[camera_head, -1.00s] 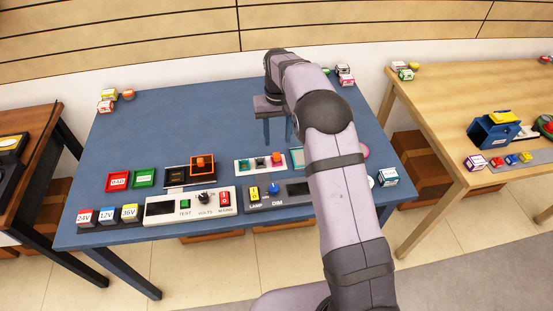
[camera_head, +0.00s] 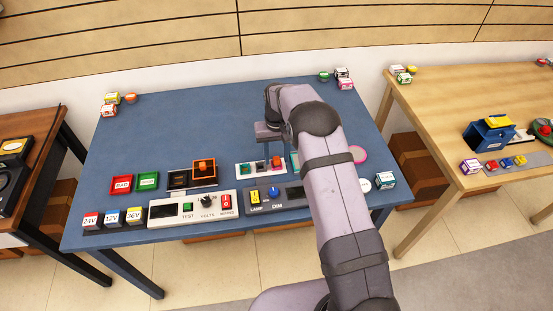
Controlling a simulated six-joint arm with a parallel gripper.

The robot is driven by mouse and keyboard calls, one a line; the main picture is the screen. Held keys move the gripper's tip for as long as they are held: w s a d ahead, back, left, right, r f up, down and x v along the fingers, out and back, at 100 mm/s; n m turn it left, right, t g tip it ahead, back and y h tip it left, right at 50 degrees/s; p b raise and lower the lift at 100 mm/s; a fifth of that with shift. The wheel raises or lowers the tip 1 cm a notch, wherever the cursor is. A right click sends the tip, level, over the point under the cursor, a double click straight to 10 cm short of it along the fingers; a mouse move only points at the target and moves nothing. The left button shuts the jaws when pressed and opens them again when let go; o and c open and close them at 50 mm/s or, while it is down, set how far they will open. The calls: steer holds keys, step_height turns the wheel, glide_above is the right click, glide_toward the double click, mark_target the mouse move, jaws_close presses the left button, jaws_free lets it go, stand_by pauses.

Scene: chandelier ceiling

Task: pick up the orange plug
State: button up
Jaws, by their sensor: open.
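A small orange-red piece (camera_head: 276,161) stands at the right end of a white strip holder (camera_head: 241,174), beside a dark piece and a teal piece; it looks like the orange plug. A larger orange block with a knob (camera_head: 204,166) sits to the left in an orange-framed black unit. My gripper (camera_head: 273,146) points down over the blue table, just behind the white holder. Its fingers are apart and nothing shows between them. From this view I cannot tell its exact height above the plug.
The blue table (camera_head: 190,120) is clear behind the holder. In front stand a white panel (camera_head: 166,212) and a grey panel (camera_head: 294,204). Red (camera_head: 122,184) and green (camera_head: 148,181) trays lie left. A pink ring (camera_head: 358,153) is right of my arm, which hides part of the table.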

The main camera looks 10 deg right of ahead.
mark_target(277, 159)
steer(key=shift+f, duration=0.1)
steer(key=shift+c, duration=0.3)
jaws_close()
step_height(277, 159, up, 10)
steer(key=b, duration=0.3)
steer(key=a+f+p, duration=0.2)
steer(key=a+p, duration=0.5)
steer(key=a, duration=0.4)
steer(key=shift+f+p, duration=0.25)
steer(key=shift+p, duration=0.15)
